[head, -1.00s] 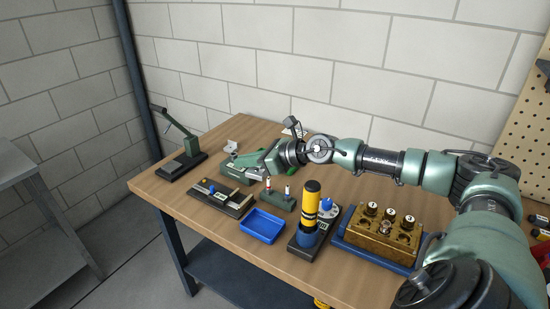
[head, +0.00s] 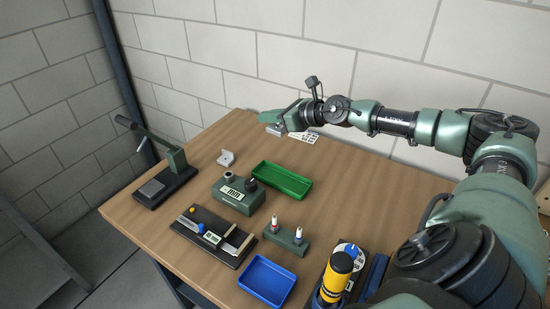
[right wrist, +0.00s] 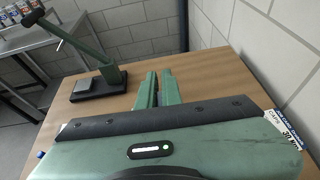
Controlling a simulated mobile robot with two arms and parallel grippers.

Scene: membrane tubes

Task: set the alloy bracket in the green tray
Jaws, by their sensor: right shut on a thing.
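My right gripper (head: 266,117) is above the back of the table, behind the green tray. It is shut on a small grey metal piece, which I take to be the alloy bracket (head: 278,130); its shape is partly hidden by the fingers. In the right wrist view the gripper's fingers (right wrist: 158,88) are close together, and the held piece cannot be made out. The green tray (head: 304,191) lies empty on the table, in front of and below the gripper. My left gripper is not in view.
A green device with knobs (head: 238,194), a black fixture (head: 213,236), a two-post green block (head: 287,236) and a blue tray (head: 267,281) are nearer. A lever press (head: 165,180) stands left. A printed card (head: 304,138) lies behind.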

